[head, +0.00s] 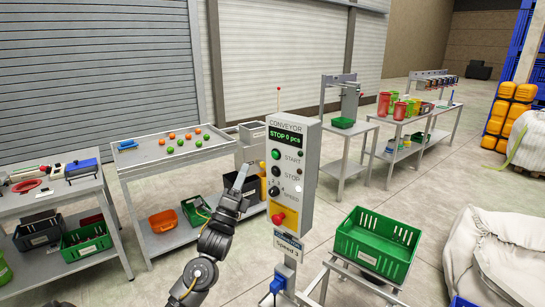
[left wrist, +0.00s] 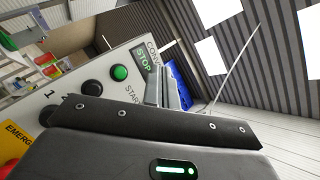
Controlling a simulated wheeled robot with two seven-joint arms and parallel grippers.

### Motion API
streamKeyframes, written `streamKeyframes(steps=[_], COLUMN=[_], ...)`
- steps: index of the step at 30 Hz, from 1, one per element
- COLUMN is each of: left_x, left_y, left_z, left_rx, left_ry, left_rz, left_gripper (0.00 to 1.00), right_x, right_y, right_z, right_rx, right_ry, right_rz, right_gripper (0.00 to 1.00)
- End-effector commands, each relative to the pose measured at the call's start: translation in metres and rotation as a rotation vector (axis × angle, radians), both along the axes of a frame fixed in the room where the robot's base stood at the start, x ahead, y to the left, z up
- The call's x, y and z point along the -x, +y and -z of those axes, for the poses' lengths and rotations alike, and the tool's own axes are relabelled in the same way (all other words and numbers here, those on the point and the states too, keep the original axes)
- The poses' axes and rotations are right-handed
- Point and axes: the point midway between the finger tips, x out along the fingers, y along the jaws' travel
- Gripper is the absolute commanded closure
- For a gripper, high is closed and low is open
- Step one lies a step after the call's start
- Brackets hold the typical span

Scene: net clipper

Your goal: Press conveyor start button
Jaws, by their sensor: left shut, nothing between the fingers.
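The conveyor control box (head: 309,170) is a grey panel on a post, and its display (head: 284,136) reads STOP 0 pcs. The green START button (head: 276,154) is at the upper left of its face, above the black STOP button (head: 276,171). My left gripper (head: 245,168) is shut and empty, just left of the panel at about button height. In the left wrist view the START button (left wrist: 120,73) shows left of the gripper's fingers (left wrist: 166,88), which look apart from it. My right gripper is not in view.
A red emergency knob (head: 278,218) and a speed dial (head: 274,191) sit lower on the panel. A green crate (head: 378,245) stands to the right. A table with orange and green balls (head: 172,148) is behind my left gripper.

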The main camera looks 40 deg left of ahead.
Motion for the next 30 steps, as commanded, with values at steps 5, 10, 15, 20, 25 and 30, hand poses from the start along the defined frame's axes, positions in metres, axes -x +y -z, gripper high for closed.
streamKeyframes(steps=[5, 10, 15, 20, 25, 30], left_x=[-0.001, 0.0, -0.003, -0.016, -0.04, -0.062], left_y=[-0.001, 0.0, 0.001, 0.001, -0.001, -0.003], left_z=[0.0, 0.0, 0.001, 0.001, 0.002, 0.002], left_rx=[-0.024, -0.023, -0.022, -0.021, -0.02, -0.02], left_ry=[0.004, 0.004, 0.004, 0.002, 0.002, 0.004], left_rz=[-0.023, -0.024, -0.025, -0.025, -0.025, -0.024], left_gripper=[1.0, 1.0, 1.0, 1.0, 1.0, 1.0], right_x=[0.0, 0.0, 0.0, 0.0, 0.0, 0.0], right_y=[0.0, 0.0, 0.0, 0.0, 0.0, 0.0], right_z=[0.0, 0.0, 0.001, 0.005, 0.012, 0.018], right_rx=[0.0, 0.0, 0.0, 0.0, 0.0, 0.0], right_ry=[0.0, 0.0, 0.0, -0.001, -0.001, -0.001], right_rz=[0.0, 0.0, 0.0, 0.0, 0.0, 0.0], right_gripper=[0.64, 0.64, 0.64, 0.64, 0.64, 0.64])
